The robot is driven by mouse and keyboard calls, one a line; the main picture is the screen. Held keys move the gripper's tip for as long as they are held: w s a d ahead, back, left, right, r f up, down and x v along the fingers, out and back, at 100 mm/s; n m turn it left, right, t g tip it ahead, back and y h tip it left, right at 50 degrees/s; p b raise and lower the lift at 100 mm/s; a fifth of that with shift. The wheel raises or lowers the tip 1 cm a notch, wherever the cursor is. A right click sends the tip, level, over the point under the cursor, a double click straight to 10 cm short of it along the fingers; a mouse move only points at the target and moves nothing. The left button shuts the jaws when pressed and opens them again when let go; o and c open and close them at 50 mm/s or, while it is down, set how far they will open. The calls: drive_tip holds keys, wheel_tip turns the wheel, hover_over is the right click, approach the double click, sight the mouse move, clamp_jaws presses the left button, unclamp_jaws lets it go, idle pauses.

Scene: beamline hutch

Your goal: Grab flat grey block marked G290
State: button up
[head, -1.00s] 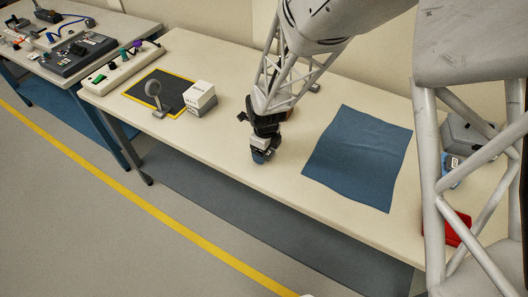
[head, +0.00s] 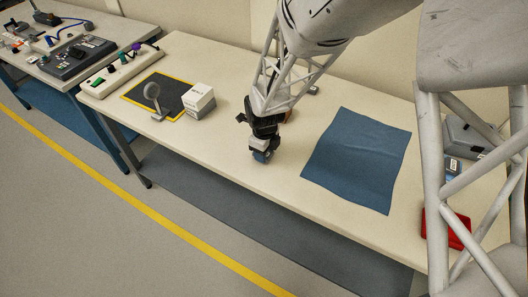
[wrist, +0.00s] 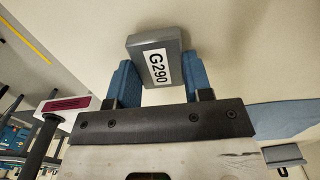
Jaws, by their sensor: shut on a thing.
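The flat grey block marked G290 (wrist: 155,58) is between the two blue fingertips of my gripper (wrist: 160,84) in the wrist view. Its white label with "G290" faces the camera. My gripper is shut on the block, with a finger on each side. In the head view my gripper (head: 262,155) points down over the front part of the cream table (head: 225,150), left of the blue cloth. The block is mostly hidden there, and I cannot tell whether it touches the table.
A blue cloth (head: 358,160) lies to the right. A white box (head: 199,100) and a grey ring-shaped stand (head: 153,96) are at a yellow-edged black mat (head: 140,97) on the left. A red object (head: 446,229) sits at the right end. The table front is clear.

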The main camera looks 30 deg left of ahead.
drive_tip(key=shift+r, duration=0.4)
wheel_tip(320, 180, up, 2)
drive_tip(key=shift+r, duration=0.1)
drive_tip(key=s+d, duration=0.3)
drive_tip(key=s+d+r, duration=0.1)
drive_tip(key=s+d, duration=0.7)
drive_tip(key=shift+s+d+r, duration=0.1)
drive_tip(key=shift+d+r, duration=0.1)
drive_tip(key=shift+r, duration=0.15)
